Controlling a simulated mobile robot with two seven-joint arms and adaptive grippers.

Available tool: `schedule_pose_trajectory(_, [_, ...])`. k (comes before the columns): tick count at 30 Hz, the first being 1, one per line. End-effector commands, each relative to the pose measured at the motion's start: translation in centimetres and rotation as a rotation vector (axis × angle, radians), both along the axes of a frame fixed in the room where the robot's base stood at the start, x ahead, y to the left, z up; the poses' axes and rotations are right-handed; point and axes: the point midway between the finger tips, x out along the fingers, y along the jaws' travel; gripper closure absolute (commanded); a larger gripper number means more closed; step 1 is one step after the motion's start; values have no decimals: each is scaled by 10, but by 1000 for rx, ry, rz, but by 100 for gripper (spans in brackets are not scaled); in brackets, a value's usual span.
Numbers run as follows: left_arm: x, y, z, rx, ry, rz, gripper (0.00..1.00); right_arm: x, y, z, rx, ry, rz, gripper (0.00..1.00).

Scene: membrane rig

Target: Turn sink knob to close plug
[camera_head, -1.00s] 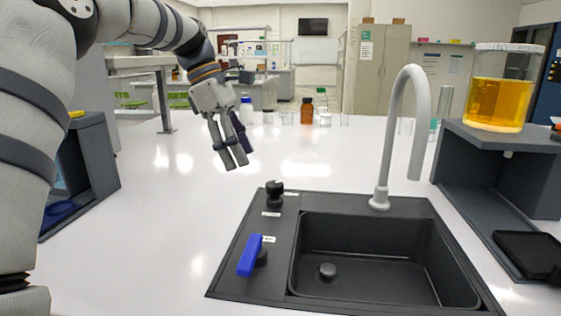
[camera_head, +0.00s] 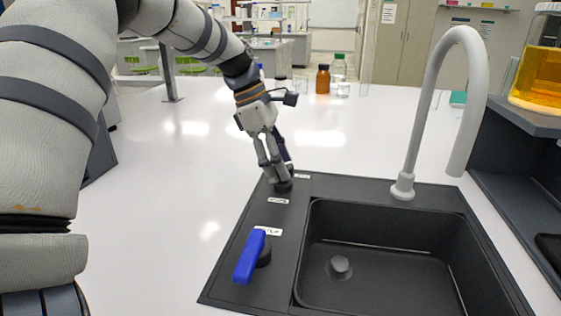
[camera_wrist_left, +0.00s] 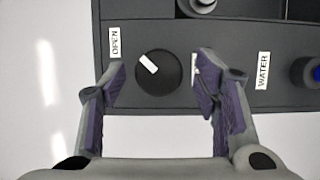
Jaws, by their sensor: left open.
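The round black sink knob (camera_head: 284,187) with a white pointer mark stands at the back left of the dark sink panel. It also shows in the left wrist view (camera_wrist_left: 158,78), its mark pointing toward the upper left, near the OPEN label (camera_wrist_left: 115,42). My left gripper (camera_head: 276,180) points down at the knob. In the wrist view the left gripper (camera_wrist_left: 163,95) is open, a finger to each side of the knob with gaps. The label right of the knob is mostly hidden by a finger. The dark plug (camera_head: 340,266) sits in the basin. My right gripper is not in view.
A blue lever (camera_head: 249,257) stands on the panel in front of the knob, near the WATER label (camera_wrist_left: 263,70). A tall grey faucet (camera_head: 403,187) rises behind the basin (camera_head: 400,245). Bottles stand at the back. The white counter left of the sink is clear.

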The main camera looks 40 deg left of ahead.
Motion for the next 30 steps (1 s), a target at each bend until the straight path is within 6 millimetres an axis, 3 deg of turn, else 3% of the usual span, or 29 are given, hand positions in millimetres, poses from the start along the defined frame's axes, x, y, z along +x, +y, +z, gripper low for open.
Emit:
schedule_pose_trajectory(8, [1,-1,-2,0,-1,0,44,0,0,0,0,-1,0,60])
schedule_pose_trajectory(12, [0,-1,-2,0,-1,0,76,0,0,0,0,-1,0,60])
schedule_pose_trajectory(15, [0,-1,-2,0,-1,0,91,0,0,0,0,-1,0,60])
schedule_pose_trajectory(23, [1,-1,-3,1,1,-20,91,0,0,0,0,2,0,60])
schedule_pose_trajectory(30, [2,0,-4,3,3,-139,91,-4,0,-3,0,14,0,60])
